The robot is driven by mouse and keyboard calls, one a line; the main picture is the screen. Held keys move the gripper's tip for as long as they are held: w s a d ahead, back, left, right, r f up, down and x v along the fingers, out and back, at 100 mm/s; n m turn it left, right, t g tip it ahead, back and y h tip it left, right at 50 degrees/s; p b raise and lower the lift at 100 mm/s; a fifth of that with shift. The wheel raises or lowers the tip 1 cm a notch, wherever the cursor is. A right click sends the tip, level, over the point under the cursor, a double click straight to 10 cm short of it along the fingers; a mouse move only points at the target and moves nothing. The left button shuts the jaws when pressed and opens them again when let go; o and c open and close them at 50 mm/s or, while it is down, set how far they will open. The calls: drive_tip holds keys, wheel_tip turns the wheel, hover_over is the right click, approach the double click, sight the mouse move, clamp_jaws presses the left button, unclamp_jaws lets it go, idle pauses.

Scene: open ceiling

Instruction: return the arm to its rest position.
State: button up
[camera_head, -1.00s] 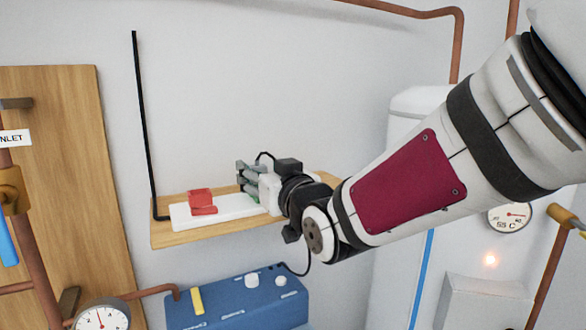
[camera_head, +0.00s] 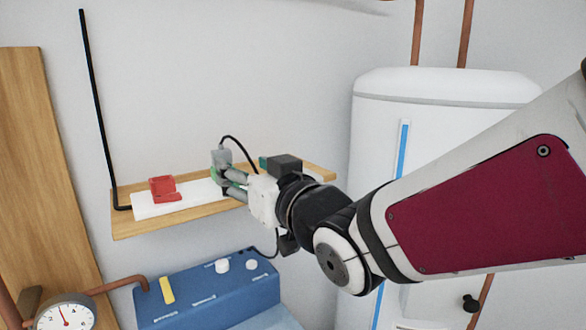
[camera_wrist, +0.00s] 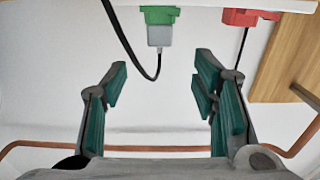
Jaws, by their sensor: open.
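My gripper (camera_head: 224,173) is in front of the wooden shelf, right of a red block (camera_head: 163,190) on a white board (camera_head: 186,203). In the wrist view my gripper (camera_wrist: 160,84) is open, its two teal-padded fingers wide apart with nothing between them. Beyond the fingers, a green block with a grey box (camera_wrist: 160,36) and a black cable shows at the top edge of the wrist view. The red block shows there too (camera_wrist: 245,17). My arm reaches in from the right of the head view, bent at the wrist.
The wooden shelf (camera_head: 135,227) sits close behind my gripper. A blue box (camera_head: 210,295) with knobs and a yellow handle is below. A white tank (camera_head: 450,90) stands behind my arm. A gauge (camera_head: 64,315) and copper pipes are at lower left. The wall above the shelf is mostly clear.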

drive_tip(key=s+d+f+m+g+h, duration=0.1)
drive_tip(key=d+f+m+h, duration=0.2)
drive_tip(key=d, duration=0.6)
drive_tip(key=s+d+f+m+g+h, duration=0.1)
drive_tip(key=s+d+f+g+h, duration=0.15)
drive_tip(key=d+h, duration=0.4)
drive_tip(key=s+d+f+m+g+h, duration=0.1)
drive_tip(key=s+d+f+m+g, duration=0.2)
drive_tip(key=s+d, duration=1)
drive_tip(key=s+f+g, duration=0.2)
drive_tip(key=s+f, duration=0.1)
drive_tip(key=shift+s, duration=0.2)
drive_tip(key=shift+g, duration=0.25)
